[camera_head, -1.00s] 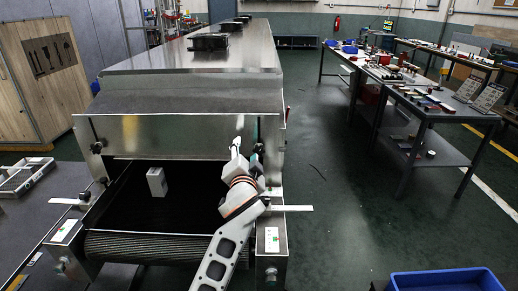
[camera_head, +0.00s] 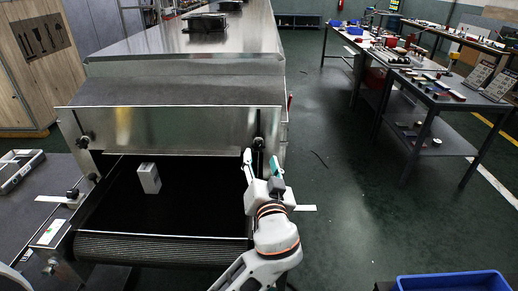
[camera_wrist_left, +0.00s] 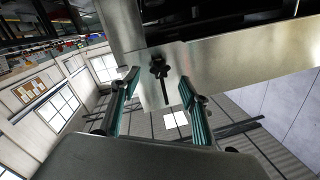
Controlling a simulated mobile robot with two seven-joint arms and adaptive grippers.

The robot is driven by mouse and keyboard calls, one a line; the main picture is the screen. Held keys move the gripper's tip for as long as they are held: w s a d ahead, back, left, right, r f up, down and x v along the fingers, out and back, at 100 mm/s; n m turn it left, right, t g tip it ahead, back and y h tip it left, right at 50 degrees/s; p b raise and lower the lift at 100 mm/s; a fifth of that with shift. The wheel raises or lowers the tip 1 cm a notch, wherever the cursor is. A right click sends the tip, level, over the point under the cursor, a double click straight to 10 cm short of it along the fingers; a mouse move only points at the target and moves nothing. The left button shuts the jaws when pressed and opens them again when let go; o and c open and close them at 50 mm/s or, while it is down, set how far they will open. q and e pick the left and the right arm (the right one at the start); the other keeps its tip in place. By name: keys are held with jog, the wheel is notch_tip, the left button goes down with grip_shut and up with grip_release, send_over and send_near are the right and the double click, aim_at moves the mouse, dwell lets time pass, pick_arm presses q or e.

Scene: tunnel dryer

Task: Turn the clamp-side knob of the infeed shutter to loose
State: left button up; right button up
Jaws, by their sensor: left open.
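The infeed shutter (camera_head: 180,128) is a bare steel panel above the dark belt mouth of the dryer. It has a dark knob at each end: a left knob (camera_head: 84,141) and a right knob (camera_head: 258,143). I cannot tell from markings which is the clamp-side one. My left gripper (camera_head: 261,158) is open just below and in front of the right knob. In the left wrist view a dark knob (camera_wrist_left: 158,68) above a vertical slot shows beyond and between the open fingers (camera_wrist_left: 158,81). No contact is visible. My right gripper is out of view.
A pale upright block (camera_head: 148,178) stands on the black belt (camera_head: 190,205). Steel side plates and a small pale bar (camera_head: 304,208) flank the belt mouth. A blue bin (camera_head: 452,281) is at the lower right.

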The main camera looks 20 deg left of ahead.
aim_at(258, 148)
pick_arm(q)
jog(key=x, duration=0.5)
jog(key=shift+w+a, duration=0.1)
jog(key=shift+w, duration=0.2)
jog(key=c, duration=1.1)
